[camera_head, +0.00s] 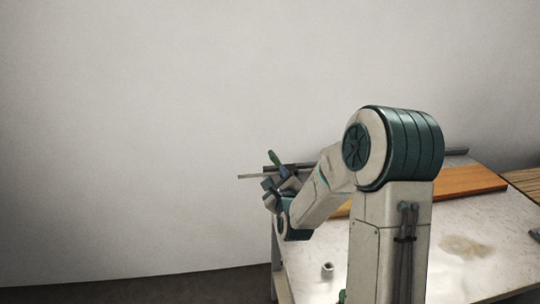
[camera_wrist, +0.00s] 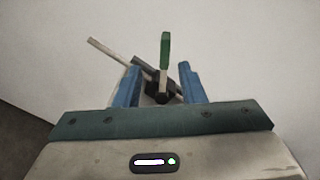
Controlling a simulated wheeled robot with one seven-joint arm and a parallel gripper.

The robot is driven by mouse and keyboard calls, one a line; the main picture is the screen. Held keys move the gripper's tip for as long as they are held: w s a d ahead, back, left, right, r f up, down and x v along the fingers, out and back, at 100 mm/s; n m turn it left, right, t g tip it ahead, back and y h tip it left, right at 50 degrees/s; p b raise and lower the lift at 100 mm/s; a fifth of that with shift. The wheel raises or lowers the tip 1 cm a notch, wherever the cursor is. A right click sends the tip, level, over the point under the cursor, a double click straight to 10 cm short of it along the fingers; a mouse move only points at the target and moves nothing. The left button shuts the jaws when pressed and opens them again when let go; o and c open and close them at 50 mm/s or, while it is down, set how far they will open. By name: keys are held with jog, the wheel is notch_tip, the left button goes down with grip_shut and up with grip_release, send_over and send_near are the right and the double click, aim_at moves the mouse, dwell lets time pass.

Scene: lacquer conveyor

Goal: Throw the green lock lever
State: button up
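The green lock lever (camera_wrist: 165,52) stands up between and just beyond the fingers of my gripper (camera_wrist: 158,86) in the wrist view. Its dark base (camera_wrist: 160,86) sits lower, between the blue fingers. The fingers are apart, with a gap on both sides of the lever, and hold nothing that I can see. In the head view the green lever (camera_head: 275,158) shows as a small tilted green piece above my gripper (camera_head: 270,185), at the left end of the table. My arm hides part of the area around it.
A thin pale bar (camera_wrist: 106,52) sticks out left of the lever. The worktable (camera_head: 465,240) carries an orange-brown board (camera_head: 465,182) along its back. A small light cup-like piece (camera_head: 327,268) stands near the front left. A plain wall rises behind.

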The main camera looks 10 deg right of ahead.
aim_at(271, 153)
jog(key=shift+m+t, duration=0.4)
jog(key=shift+m, duration=0.5)
jog(key=w+p, duration=0.3)
jog(key=w, duration=1.1)
jog(key=shift+w+d, duration=0.1)
jog(key=shift+d, duration=0.1)
